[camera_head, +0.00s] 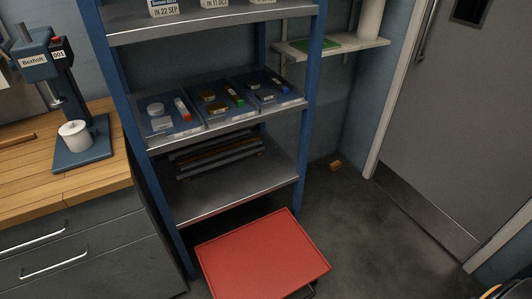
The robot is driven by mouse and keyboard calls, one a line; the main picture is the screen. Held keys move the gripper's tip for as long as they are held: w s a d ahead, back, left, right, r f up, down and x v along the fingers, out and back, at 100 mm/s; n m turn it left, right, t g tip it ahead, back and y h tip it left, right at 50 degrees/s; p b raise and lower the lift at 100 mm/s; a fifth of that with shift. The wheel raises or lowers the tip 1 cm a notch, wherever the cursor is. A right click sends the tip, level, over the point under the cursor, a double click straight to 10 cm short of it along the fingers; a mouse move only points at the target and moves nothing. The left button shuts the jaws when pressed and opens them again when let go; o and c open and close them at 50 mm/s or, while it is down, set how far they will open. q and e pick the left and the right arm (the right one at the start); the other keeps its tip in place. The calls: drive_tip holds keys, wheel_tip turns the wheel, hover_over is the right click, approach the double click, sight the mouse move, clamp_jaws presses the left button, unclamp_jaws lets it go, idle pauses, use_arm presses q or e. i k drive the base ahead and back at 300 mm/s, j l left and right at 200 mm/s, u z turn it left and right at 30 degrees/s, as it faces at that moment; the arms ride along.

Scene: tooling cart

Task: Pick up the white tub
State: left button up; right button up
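A small white lidded tub (74,134) with a knob on top stands upright on the blue base plate of a bench press (36,62) at the left. The press head is above and behind it. Neither of my grippers shows in the head view, and nothing is seen holding the tub.
The press stands on a wooden worktop (22,187) over grey drawers. A blue-framed shelf rack (228,185) holds trays of small parts. A red-topped cart (262,257) stands low in front.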

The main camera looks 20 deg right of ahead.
sight(81, 141)
drive_tip(key=k+z, duration=0.2)
drive_tip(key=z, duration=0.2)
drive_tip(key=k+l+z, duration=0.1)
drive_tip(key=z, duration=0.25)
drive_tip(key=u, duration=1.3)
drive_tip(key=k+j, duration=0.05)
